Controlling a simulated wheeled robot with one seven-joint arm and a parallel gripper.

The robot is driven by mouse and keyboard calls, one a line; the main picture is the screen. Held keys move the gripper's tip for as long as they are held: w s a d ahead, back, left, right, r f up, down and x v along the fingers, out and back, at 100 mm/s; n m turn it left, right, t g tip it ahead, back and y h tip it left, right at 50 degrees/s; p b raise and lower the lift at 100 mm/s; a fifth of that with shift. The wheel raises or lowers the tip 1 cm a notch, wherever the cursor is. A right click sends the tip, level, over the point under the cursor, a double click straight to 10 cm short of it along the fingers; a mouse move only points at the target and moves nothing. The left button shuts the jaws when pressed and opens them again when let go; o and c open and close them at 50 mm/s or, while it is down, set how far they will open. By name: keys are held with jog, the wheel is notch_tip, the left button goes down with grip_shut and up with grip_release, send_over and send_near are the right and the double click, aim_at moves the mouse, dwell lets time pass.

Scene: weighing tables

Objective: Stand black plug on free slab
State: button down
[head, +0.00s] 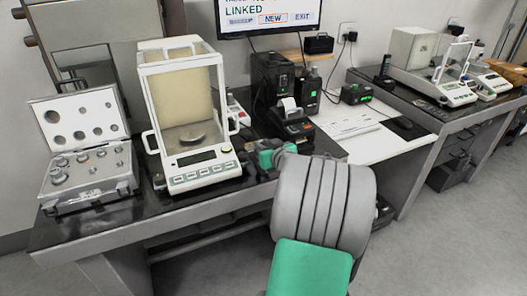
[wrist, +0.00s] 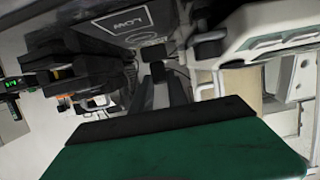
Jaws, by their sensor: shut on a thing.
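My gripper (head: 264,160) is low over the front of the near weighing table, between the glass-doored balance and the small printer. In the wrist view my gripper (wrist: 160,72) has dark fingers ahead of its green body. It is shut on a small dark piece, the black plug (wrist: 154,52), which is partly hidden and hard to outline. In the head view my arm and gripper cover the plug. The near table has a glossy black slab top (head: 125,214); its part under my gripper is mostly hidden, and contact there cannot be told.
The balance (head: 198,172) stands just left of my gripper, with an open weight case (head: 88,190) farther left. A printer (head: 292,126) and dark boxes stand behind right. A white desk (head: 375,151) lies right of them; another table with balances (head: 447,91) stands far right.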

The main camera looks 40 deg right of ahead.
jog(key=shift+f, duration=0.95)
